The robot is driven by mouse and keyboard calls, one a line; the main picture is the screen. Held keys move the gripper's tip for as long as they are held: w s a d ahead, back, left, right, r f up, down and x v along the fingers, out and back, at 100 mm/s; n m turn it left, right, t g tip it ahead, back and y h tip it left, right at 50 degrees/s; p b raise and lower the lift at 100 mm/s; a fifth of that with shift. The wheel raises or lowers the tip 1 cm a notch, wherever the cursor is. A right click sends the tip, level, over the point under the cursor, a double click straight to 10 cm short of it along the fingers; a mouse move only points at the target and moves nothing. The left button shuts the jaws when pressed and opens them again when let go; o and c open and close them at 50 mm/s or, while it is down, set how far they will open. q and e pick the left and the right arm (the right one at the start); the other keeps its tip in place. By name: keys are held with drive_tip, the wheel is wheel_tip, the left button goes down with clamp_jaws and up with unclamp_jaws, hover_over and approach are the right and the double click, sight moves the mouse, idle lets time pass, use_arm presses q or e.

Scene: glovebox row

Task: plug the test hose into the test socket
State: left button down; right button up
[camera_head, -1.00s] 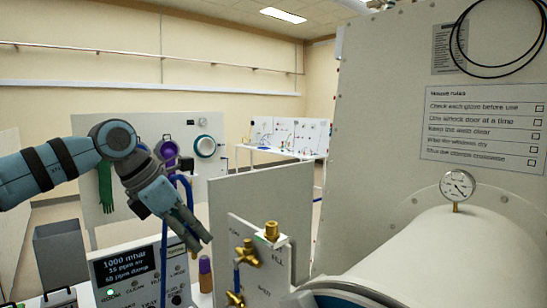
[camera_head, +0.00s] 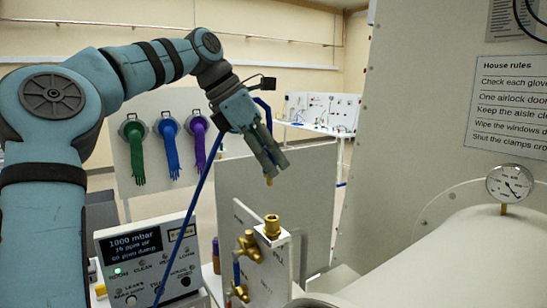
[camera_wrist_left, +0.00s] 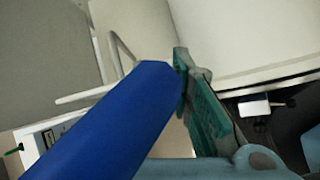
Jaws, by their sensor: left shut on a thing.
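My left gripper (camera_head: 270,164) is shut on the blue test hose (camera_head: 200,190), above the brass fittings in the head view. A small brass end (camera_head: 268,181) shows just below the fingertips. The hose loops beside the wrist and hangs down past the control box. In the left wrist view the blue hose (camera_wrist_left: 110,125) fills the lower left, beside the green finger pads (camera_wrist_left: 203,105). An upright brass socket (camera_head: 272,225) stands on the white panel, below and apart from the hose end; its label is too small to read surely. My right gripper is not in view.
Brass valves (camera_head: 247,245) sit on the panel's left face. A control box (camera_head: 150,255) with a display stands left of it. A grey upright board (camera_head: 300,190) is behind. A large white cylinder (camera_head: 450,255) with a gauge (camera_head: 509,183) takes up the right.

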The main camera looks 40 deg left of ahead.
sight(265, 176)
use_arm(q)
drive_tip(key=shift+s+r, duration=0.1)
drive_tip(key=shift+s, duration=0.1)
drive_tip(key=f+b, duration=0.2)
drive_tip(key=w+f+b, duration=0.1)
drive_tip(key=f, duration=0.2)
drive_tip(key=shift+w+b, duration=0.1)
drive_tip(key=shift+b, duration=0.25)
drive_tip(key=shift+s+f+b, duration=0.25)
drive_tip(key=shift+f+b, duration=0.15)
drive_tip(key=shift+f, duration=0.15)
drive_tip(key=shift+w, duration=0.2)
drive_tip(key=shift+s, duration=0.1)
drive_tip(key=shift+r+p, duration=0.1)
drive_tip(key=shift+p, duration=0.2)
